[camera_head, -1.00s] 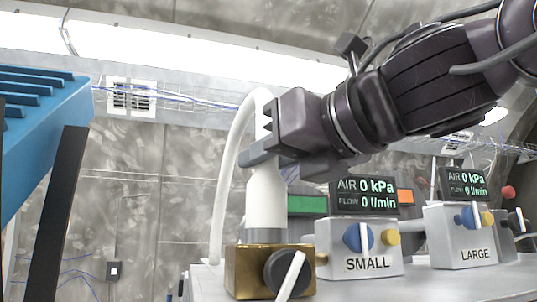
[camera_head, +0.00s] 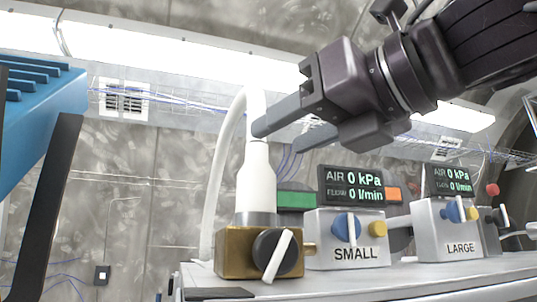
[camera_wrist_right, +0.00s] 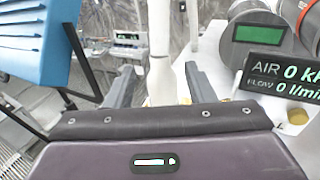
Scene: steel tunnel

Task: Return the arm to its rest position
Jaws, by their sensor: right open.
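My right gripper (camera_head: 281,136) is open, with its two fingers apart, and comes in from the upper right. It is empty. In the head view one fingertip overlaps the top of the white nozzle (camera_head: 256,172), which stands upright on a brass valve block (camera_head: 232,252). In the right wrist view the nozzle and its white hose (camera_wrist_right: 160,45) show between and beyond the open fingers (camera_wrist_right: 162,88); I cannot tell whether they touch. My left gripper is not in view.
A SMALL air box (camera_head: 322,250) and a LARGE air box (camera_head: 440,246) stand right of the valve on the light bench (camera_head: 400,284); their displays read 0. A blue ribbed object (camera_head: 40,125) with a dark support is at the left. The space above the bench at upper left is free.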

